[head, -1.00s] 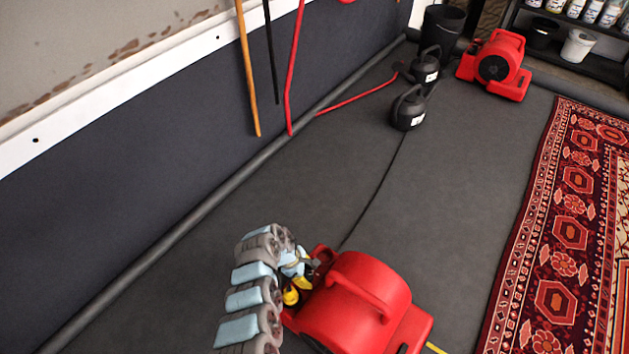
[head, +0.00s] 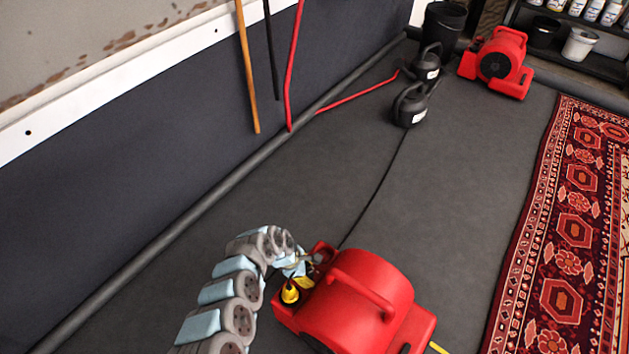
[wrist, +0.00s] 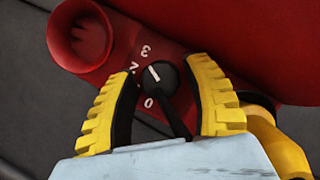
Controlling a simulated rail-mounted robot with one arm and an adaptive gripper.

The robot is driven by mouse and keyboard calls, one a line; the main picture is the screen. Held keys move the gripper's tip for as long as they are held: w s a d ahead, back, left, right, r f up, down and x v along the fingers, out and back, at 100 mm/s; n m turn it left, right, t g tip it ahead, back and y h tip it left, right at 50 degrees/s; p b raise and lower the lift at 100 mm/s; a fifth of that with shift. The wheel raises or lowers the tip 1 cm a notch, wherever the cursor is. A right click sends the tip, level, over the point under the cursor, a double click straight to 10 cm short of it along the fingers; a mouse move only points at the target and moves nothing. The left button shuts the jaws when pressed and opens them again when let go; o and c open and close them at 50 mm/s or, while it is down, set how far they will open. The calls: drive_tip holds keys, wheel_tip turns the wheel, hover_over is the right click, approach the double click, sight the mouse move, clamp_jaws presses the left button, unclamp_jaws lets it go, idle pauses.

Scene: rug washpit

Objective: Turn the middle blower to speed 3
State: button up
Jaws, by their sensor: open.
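The red blower (head: 360,300) in the foreground of the head view has a red handle on top. Its black speed knob (wrist: 158,78) shows in the wrist view, beside a red round knob-like part (wrist: 84,35). The white mark on the knob points to the upper left. The digits 3 and 0 (wrist: 149,102) are readable around it; the ones between are partly covered. My gripper (wrist: 168,72) is open, with its yellow-and-black fingers on either side of the knob. I cannot tell whether they touch it. In the head view my arm partly hides the panel.
Another red blower (head: 497,62) stands at the back right. Two black kettle-like containers (head: 411,104) and a black bucket (head: 443,28) stand near the wall. A patterned rug (head: 565,240) lies on the right. A dark cable (head: 378,188) crosses the floor.

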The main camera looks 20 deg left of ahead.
drive_tip(key=shift+f+n+b, duration=0.2)
drive_tip(key=shift+n+b, duration=0.1)
drive_tip(key=shift+b, duration=0.65)
drive_tip(key=p+v, duration=1.1)
drive_tip(key=v, duration=0.7)
drive_tip(key=w+d+r+t+y+p, duration=0.1)
drive_tip(key=w+r+t+p, duration=0.1)
drive_tip(key=w+r, duration=0.3)
drive_tip(key=w+d+r+m+t+p, duration=0.1)
drive_tip(key=w+r+t+p, duration=0.2)
drive_tip(key=w, duration=1.1)
drive_tip(key=shift+d+r+m+t+y+p, duration=0.15)
drive_tip(key=shift+r+m+t+y+p, duration=0.2)
drive_tip(key=shift+r+t, duration=0.6)
drive_tip(key=shift+w, duration=0.1)
